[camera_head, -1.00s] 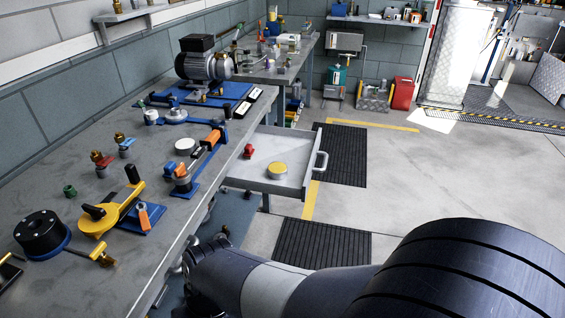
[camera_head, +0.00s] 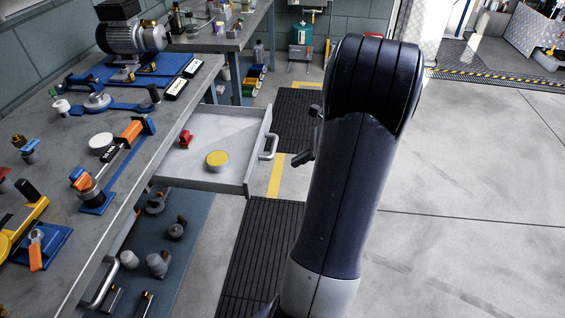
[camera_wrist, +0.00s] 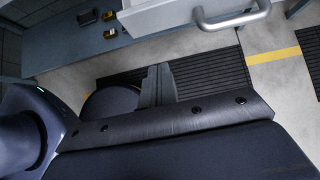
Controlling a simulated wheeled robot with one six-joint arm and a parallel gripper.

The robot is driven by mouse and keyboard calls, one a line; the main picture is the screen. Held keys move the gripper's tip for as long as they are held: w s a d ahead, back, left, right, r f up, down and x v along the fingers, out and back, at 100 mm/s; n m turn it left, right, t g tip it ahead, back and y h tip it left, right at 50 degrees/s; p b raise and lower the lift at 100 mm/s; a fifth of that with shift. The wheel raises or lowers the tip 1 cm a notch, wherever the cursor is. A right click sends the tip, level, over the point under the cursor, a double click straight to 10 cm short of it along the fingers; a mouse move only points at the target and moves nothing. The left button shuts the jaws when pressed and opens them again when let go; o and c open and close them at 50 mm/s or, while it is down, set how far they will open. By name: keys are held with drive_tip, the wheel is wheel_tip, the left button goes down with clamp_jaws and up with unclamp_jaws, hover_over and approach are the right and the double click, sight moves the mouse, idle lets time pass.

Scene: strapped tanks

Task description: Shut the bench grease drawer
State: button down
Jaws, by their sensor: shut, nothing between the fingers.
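The grease drawer (camera_head: 215,179) stands pulled out from the bench in the head view, with a grey bar handle (camera_head: 269,147) on its front. A yellow-topped tin (camera_head: 217,159) and a small red item (camera_head: 185,139) lie inside. In the wrist view the drawer front (camera_wrist: 165,12) and handle (camera_wrist: 232,20) show at the top. My gripper (camera_head: 299,160) is to the right of the handle, apart from it, partly hidden behind my arm. In the wrist view my gripper (camera_wrist: 158,72) has its fingers together, with nothing between them, below the drawer front in the picture.
The grey bench (camera_head: 150,160) bears several fixtures and a motor (camera_head: 132,38). Beneath it is a shelf (camera_head: 180,245) with several dark parts. Black floor mats (camera_head: 255,250) lie by the drawer. Open floor (camera_head: 470,200) is at the right.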

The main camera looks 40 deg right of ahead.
approach(254, 177)
wheel_tip(254, 177, down, 4)
drive_tip(key=shift+w+a, duration=1.05)
drive_tip(key=shift+a, duration=0.05)
drive_tip(key=shift+w+a+f, duration=0.1)
drive_tip(key=shift+w+a, duration=0.2)
drive_tip(key=shift+w, duration=0.1)
drive_tip(key=w+a+p, duration=0.1)
drive_tip(key=w+a, duration=0.4)
drive_tip(key=w, duration=0.1)
drive_tip(key=w+a, duration=0.6)
drive_tip(key=w, duration=0.1)
drive_tip(key=w+a+p, duration=0.1)
drive_tip(key=w+a, duration=0.5)
drive_tip(key=w, duration=0.1)
drive_tip(key=shift+w+p, duration=0.1)
drive_tip(key=shift+p, duration=0.2)
